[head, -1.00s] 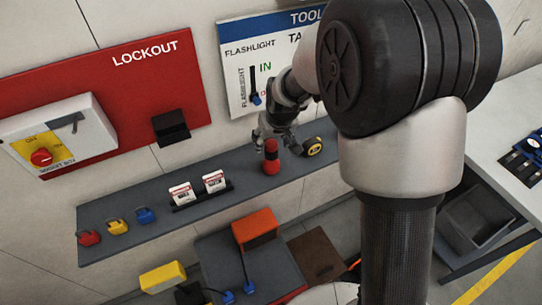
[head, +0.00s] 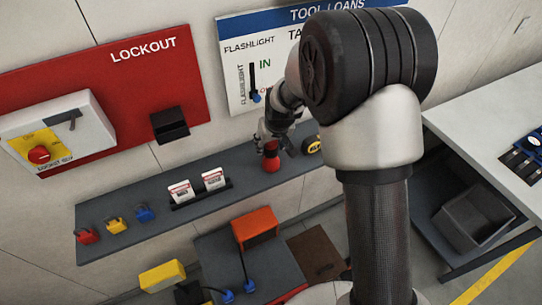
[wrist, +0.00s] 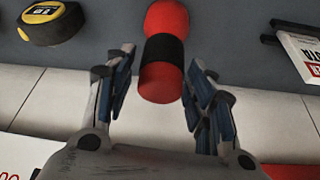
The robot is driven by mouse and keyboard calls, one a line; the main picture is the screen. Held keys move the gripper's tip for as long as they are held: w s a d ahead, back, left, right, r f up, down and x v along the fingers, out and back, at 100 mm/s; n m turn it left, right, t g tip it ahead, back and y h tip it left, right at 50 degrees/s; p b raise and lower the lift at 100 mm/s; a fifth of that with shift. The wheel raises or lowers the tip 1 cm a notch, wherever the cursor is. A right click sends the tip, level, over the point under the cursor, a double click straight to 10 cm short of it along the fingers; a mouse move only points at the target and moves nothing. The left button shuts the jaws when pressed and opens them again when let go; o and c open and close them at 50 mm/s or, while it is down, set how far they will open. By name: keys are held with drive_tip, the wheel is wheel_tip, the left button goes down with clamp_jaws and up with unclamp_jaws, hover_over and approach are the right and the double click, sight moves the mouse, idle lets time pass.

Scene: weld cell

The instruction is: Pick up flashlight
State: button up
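The flashlight, a red rounded body (head: 271,161) with a black band, stands on the grey wall shelf. It also shows in the wrist view (wrist: 163,83), with its near end between my two fingers. My gripper (head: 274,143) is at the upper part of the flashlight in the head view and partly hides it. In the wrist view my gripper (wrist: 162,75) is open, with a visible gap between each finger and the flashlight.
A yellow and black tape measure (head: 312,145) stands close to the right of the flashlight. White tags (head: 213,179) in a holder and several padlocks (head: 117,226) are farther left on the shelf (head: 160,192). The tool loans board (head: 235,70) is behind.

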clamp_jaws()
idle(0.4)
drive_tip(key=shift+r, duration=0.1)
